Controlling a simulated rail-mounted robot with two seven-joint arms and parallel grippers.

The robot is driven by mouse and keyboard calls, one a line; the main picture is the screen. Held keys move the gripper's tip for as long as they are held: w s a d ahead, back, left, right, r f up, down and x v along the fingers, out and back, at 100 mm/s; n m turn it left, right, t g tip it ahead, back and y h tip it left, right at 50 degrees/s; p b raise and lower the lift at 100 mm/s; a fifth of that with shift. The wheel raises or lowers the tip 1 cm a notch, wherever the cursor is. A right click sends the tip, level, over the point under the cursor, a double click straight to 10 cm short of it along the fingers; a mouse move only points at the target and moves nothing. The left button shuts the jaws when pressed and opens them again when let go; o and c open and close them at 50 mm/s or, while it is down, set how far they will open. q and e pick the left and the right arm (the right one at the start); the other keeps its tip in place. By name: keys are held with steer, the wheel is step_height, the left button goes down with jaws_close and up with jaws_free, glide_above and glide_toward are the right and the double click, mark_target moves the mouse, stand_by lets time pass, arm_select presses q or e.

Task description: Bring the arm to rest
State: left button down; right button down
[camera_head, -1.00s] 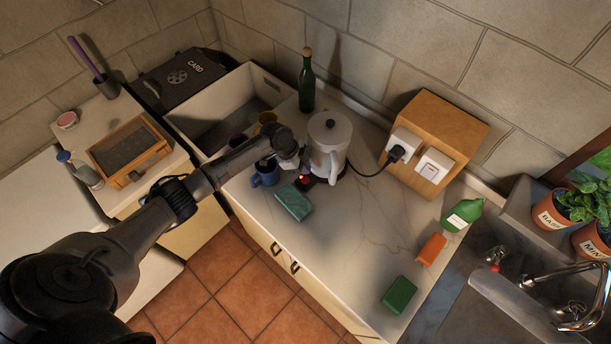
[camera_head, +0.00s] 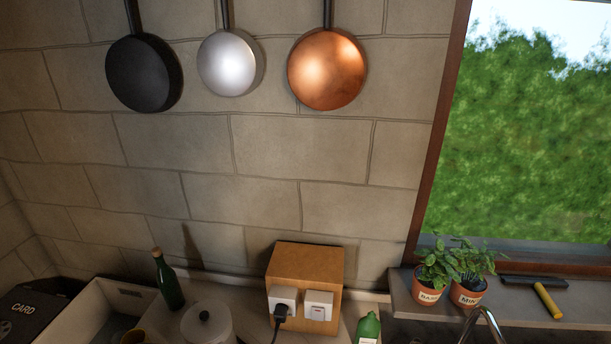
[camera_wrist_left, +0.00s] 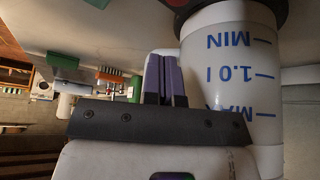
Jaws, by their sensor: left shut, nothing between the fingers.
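My left gripper (camera_wrist_left: 166,78) shows in the left wrist view, with its two purple-grey fingers shut together and nothing between them. Right beside it stands the white kettle (camera_wrist_left: 228,60), marked MIN, 1.0 l and MAX, which appears upside down in this view. I cannot tell whether the fingers touch it. In the head view only the top of the kettle (camera_head: 207,325) shows at the bottom edge. Neither of my arms is in the head view. My right gripper is in neither view.
The head view shows a green bottle (camera_head: 168,281), a wooden box with sockets (camera_head: 306,262) and a black plug, a green detergent bottle (camera_head: 368,328), and potted herbs (camera_head: 430,298) on the sill. Pans (camera_head: 328,70) hang above. Green (camera_wrist_left: 62,60) and orange (camera_wrist_left: 110,74) blocks show in the wrist view.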

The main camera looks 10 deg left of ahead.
arm_select(q)
steer(key=s+d+r+n+y+p, duration=0.1)
steer(key=s+d+r+n+p, duration=0.15)
steer(key=s+d, duration=0.55)
steer(key=s+d+r+n+p, duration=0.1)
steer(key=s+d+p, duration=0.35)
steer(key=s, duration=0.55)
steer(key=s+r+n+t+y+p, duration=0.1)
steer(key=s+r+n+y+p, duration=0.2)
steer(key=s+r+n, duration=0.4)
steer(key=s+r+p, duration=0.1)
steer(key=s+r, duration=0.5)
steer(key=shift+s+a+y, duration=0.35)
steer(key=shift+s+y, duration=0.05)
steer(key=shift+r, duration=0.1)
stand_by(4.4)
